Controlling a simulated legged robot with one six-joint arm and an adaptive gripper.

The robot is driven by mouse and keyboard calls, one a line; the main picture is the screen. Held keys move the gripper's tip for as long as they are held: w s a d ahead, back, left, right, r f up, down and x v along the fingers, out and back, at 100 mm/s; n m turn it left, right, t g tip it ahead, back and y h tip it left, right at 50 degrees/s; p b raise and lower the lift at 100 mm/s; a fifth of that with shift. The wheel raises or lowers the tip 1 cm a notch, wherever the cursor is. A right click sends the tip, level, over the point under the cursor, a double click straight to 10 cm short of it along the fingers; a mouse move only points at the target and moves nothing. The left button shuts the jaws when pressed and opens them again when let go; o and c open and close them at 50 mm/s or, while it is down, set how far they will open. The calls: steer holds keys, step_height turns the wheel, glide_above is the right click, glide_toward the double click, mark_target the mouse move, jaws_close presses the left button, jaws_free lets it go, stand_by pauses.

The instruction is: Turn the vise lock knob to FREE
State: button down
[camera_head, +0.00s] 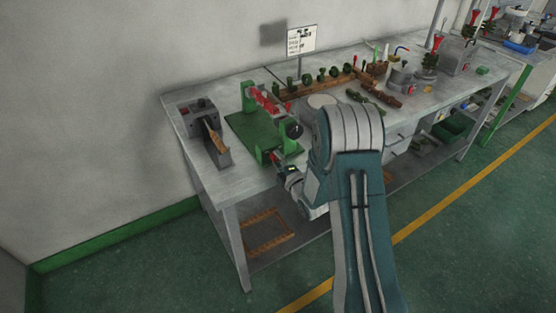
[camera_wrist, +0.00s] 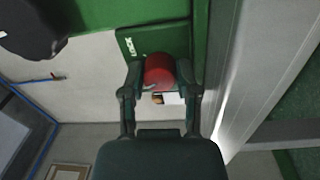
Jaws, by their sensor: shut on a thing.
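The red lock knob (camera_wrist: 158,72) sits between the two fingers of my gripper (camera_wrist: 159,76) in the wrist view. The fingers are shut on it, one on each side. A green plate (camera_wrist: 178,38) lies behind the knob, with the word LOCK beside it at the upper left. A pale label patch (camera_wrist: 172,98) shows just below the knob, partly covered; its text is not readable. In the head view, the green vise (camera_head: 243,127) stands on the bench, and my gripper (camera_head: 279,163) reaches its front side. The knob's pointing direction is not clear.
A grey machine (camera_head: 218,157) stands left of the vise on the workbench (camera_head: 247,178). A black round handle (camera_head: 293,130) is close above my gripper. A sign (camera_head: 301,40) stands at the back.

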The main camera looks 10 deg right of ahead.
steer(key=shift+a+f+n, duration=0.1)
steer(key=shift+f+n, duration=0.1)
steer(key=shift+n, duration=1.5)
steer(key=shift+s, duration=0.1)
steer(key=shift+c, duration=2.2)
jaws_free()
steer(key=shift+f, duration=0.1)
steer(key=shift+o, duration=0.5)
steer(key=shift+a, duration=0.1)
steer(key=v, duration=1.1)
steer(key=shift+s+d, duration=0.25)
steer(key=shift+s, duration=0.1)
